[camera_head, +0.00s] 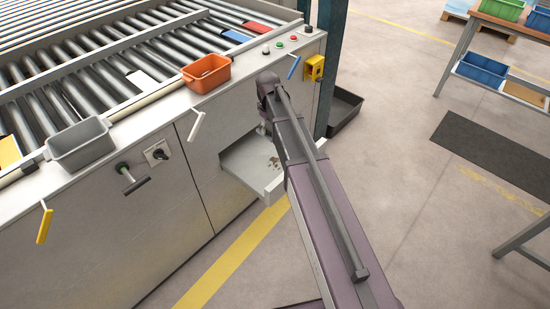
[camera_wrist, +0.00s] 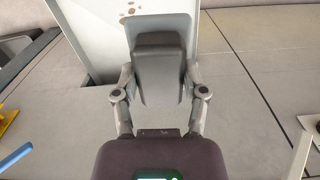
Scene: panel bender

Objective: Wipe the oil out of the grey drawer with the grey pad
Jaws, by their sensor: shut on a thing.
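The grey drawer (camera_head: 249,182) stands pulled out from the machine front, with brown oil spots (camera_head: 273,163) on its floor. In the wrist view the pale drawer (camera_wrist: 112,45) fills the top middle, and a few brown spots show near the top edge. My gripper (camera_wrist: 158,75) is shut on the dark grey pad (camera_wrist: 159,62), with one finger on each side. The pad overlaps the drawer in the wrist view; I cannot tell whether it touches it. In the head view my arm hides the pad and part of the drawer.
An orange bin (camera_head: 206,75) and a grey bin (camera_head: 79,145) sit on the machine's front ledge. A white handle (camera_head: 196,126), a blue handle (camera_head: 294,67) and a yellow box (camera_head: 314,68) stick out around the drawer. A dark tray (camera_head: 345,110) lies on the floor behind.

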